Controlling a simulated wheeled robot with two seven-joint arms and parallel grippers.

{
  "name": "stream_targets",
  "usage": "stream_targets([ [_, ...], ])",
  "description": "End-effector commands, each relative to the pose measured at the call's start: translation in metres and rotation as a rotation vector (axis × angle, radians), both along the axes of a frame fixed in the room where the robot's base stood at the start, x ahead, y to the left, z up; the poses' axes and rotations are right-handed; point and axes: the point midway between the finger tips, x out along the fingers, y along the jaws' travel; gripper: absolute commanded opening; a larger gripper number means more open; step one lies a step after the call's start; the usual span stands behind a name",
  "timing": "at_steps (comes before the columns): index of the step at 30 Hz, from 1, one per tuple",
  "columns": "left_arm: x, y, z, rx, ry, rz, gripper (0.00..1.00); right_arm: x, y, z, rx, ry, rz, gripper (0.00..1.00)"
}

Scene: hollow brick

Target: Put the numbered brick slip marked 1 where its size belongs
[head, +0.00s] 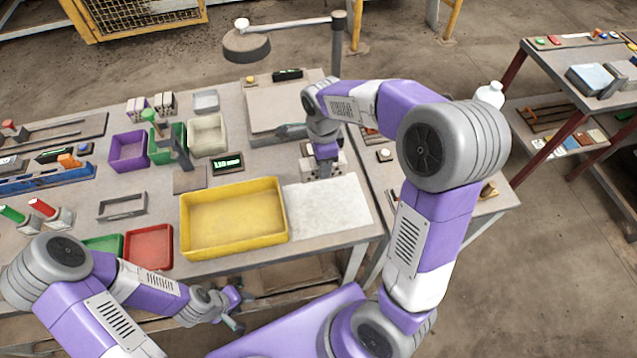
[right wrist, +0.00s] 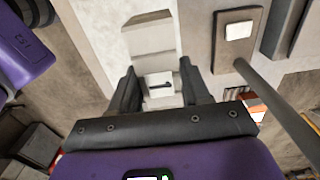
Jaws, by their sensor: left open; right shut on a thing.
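My right gripper (right wrist: 159,90) is shut on a pale slip (right wrist: 160,84) with a dark mark that looks like a 1, seen between its fingers in the right wrist view. A pale stepped block (right wrist: 148,36) shows just beyond the slip; I cannot tell whether they touch. In the head view my right gripper (head: 324,170) points down at the table's right part, and its fingers and the slip are hardly visible. My left gripper (head: 236,308) is open and empty, low in front of the table's near edge.
On the table (head: 255,163) stand a yellow tray (head: 235,245), a red tray (head: 150,268), a purple bin (head: 127,165), a green bin (head: 160,155) and a cream bin (head: 208,150). A white sheet (head: 335,208) lies clear right of the yellow tray. A post with an arm (head: 338,45) rises behind.

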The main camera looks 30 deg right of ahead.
Motion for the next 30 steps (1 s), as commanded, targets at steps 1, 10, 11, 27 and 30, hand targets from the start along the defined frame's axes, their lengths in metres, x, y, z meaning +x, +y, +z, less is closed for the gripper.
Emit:
stream_targets([
  [1, 0.0, 0.0, -0.005, 0.0, 0.001, 0.0, 0.43, -0.001, 0.0, -0.012, -0.001, 0.004, -0.001, 0.0],
  [10, 0.0, 0.0, -0.014, 0.0, 0.0, 0.0, 0.43, 0.0, 0.0, -0.048, 0.0, 0.003, 0.002, 0.0],
  [11, 0.0, 0.0, -0.016, 0.0, 0.0, 0.0, 0.43, -0.001, 0.0, -0.054, -0.001, 0.004, 0.002, 0.0],
  [27, 0.0, 0.0, -0.022, 0.0, 0.0, 0.0, 0.43, 0.0, 0.0, -0.082, 0.0, -0.001, 0.004, 0.0],
  [30, 0.0, 0.0, -0.024, 0.0, 0.0, 0.0, 0.43, 0.0, 0.0, -0.085, -0.001, 0.0, 0.004, 0.48],
])
